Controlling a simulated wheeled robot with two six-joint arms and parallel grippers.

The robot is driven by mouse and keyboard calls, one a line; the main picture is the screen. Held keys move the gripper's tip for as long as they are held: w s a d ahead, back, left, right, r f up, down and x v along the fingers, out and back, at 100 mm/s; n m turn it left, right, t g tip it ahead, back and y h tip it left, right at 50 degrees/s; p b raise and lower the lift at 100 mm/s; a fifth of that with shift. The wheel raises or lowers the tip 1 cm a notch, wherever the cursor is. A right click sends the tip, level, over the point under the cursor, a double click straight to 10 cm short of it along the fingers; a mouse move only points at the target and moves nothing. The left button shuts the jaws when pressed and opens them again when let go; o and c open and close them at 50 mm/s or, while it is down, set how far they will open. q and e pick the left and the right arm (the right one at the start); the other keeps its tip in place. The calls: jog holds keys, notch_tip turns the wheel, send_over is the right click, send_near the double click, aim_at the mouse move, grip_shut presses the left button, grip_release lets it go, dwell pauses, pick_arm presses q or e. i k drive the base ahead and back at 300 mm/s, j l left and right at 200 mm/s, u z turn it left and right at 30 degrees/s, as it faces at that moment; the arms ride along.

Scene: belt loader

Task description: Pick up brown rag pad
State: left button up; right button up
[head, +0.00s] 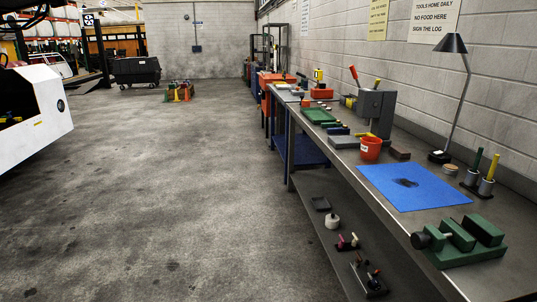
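A small dark brown block-like thing (400,154) lies on the metal workbench (345,166) along the wall, just right of the red cup (371,148) and behind the blue mat (412,197). It may be the brown rag pad, but it is too small to be sure. The blue mat has a dark smudge in its middle. Neither of my grippers is in view.
A green vise (465,240) stands at the bench's near end. A lamp (440,157), a round tan item (450,169) and holders with coloured handles (487,186) line the wall side. Open concrete floor (190,200) lies left of the bench; a white vehicle (30,110) stands far left.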

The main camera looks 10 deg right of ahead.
aim_at(401, 152)
jog(key=i+z, duration=0.4)
jog(key=i+j+z, duration=0.4)
jog(key=i, duration=0.15)
jog(key=i+j+z, duration=0.25)
jog(key=i+z, duration=0.15)
jog(key=i, duration=0.1)
